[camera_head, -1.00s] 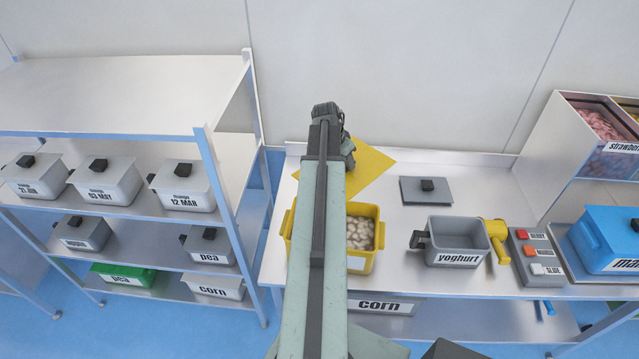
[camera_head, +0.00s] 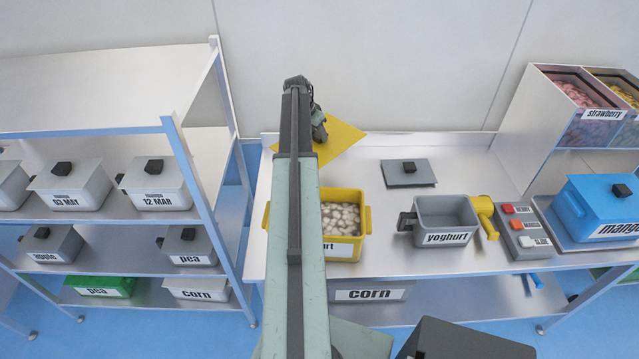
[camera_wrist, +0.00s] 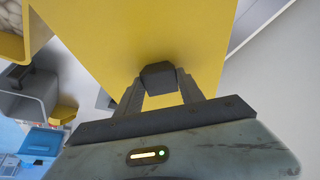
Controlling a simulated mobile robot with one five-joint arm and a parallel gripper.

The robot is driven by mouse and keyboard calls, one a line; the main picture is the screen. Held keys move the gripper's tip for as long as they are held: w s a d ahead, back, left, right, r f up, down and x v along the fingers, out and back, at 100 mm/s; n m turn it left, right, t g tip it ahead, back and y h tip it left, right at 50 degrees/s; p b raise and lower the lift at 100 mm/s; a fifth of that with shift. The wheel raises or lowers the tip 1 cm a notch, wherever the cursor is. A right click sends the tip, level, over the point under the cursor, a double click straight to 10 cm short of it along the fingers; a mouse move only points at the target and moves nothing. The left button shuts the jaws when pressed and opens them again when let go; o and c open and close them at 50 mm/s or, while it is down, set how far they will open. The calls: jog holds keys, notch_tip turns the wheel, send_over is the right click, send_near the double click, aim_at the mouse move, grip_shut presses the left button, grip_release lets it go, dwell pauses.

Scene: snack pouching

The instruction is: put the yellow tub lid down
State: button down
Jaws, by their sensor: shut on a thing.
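The yellow tub lid (camera_head: 342,139) is at the back left of the steel table in the head view, turned at an angle. In the wrist view the lid (camera_wrist: 110,30) fills the upper middle, with its dark knob (camera_wrist: 158,75) between my fingers. My gripper (camera_wrist: 160,88) is shut on that knob. In the head view my arm hides part of the lid and the gripper's fingers. The yellow tub (camera_head: 360,246) stands open in front of the lid, full of pale pieces, with its left part behind my arm. Whether the lid touches the table I cannot tell.
A grey lid (camera_head: 408,180) lies on the table right of the yellow lid. The open grey yoghurt tub (camera_head: 446,238) stands in front of it. A button box (camera_head: 522,231) and a blue mango tub (camera_head: 606,207) are further right. The wall is close behind.

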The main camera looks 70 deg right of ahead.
jog(key=shift+f+b, duration=0.3)
notch_tip(320, 180, down, 18)
jog(key=b, duration=1.7)
jog(key=shift+r+b, duration=0.1)
jog(key=shift+b, duration=0.25)
jog(key=shift+r, duration=0.25)
jog(key=shift+f, duration=0.2)
jog(key=c, duration=0.7)
grip_release()
